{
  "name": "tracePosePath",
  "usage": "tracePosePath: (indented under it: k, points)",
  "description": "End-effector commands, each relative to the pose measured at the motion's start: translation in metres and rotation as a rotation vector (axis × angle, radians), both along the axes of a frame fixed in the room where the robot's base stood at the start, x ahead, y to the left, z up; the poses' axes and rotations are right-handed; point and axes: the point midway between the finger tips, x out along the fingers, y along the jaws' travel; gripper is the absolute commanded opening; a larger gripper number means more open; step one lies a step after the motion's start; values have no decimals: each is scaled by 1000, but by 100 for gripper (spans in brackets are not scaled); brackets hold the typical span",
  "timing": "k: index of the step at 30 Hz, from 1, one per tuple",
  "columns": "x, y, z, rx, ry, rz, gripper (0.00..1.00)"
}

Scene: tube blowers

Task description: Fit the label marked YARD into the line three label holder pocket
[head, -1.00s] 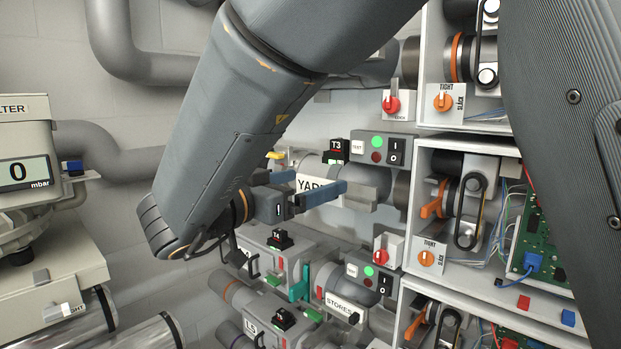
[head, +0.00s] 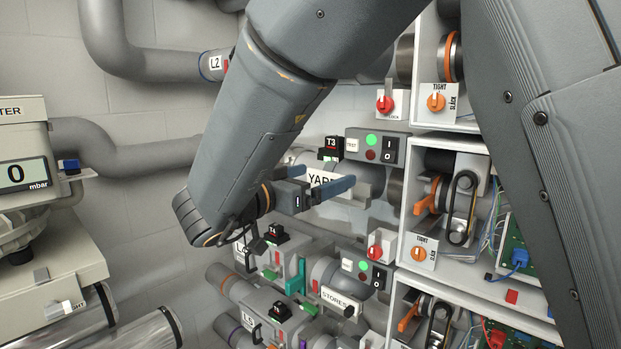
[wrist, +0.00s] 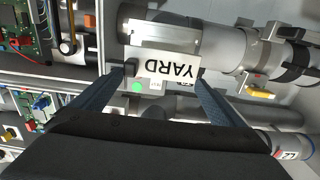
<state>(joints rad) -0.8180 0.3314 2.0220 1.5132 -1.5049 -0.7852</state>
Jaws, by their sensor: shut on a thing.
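The white label marked YARD (head: 321,180) is held by my gripper (head: 325,183), with one blue finger at each end. In the wrist view the label (wrist: 178,68) reads upside down between the fingertips (wrist: 165,74). A pale, empty-looking holder pocket (wrist: 165,34) on a grey pipe lies just beyond the label in the wrist view. It looks like the line three pocket, as the black T3 tag (head: 331,142) is close by in the head view. The label appears apart from the pocket, but the exact gap cannot be told.
A switch box (head: 375,146) with a green light sits right of T3. A red knob (head: 385,104) is above it. The STORES label (head: 339,302) sits on the line below. Open cabinets (head: 450,147) with belts and wiring stand at the right.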

Motion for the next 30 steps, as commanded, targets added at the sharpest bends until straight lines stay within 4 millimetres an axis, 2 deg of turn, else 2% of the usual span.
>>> tracePosePath:
  k: [19,30]
  points:
    - [46,-37,0,0,0,-2,71]
    - [47,-36,-25,-1,1,0,71]
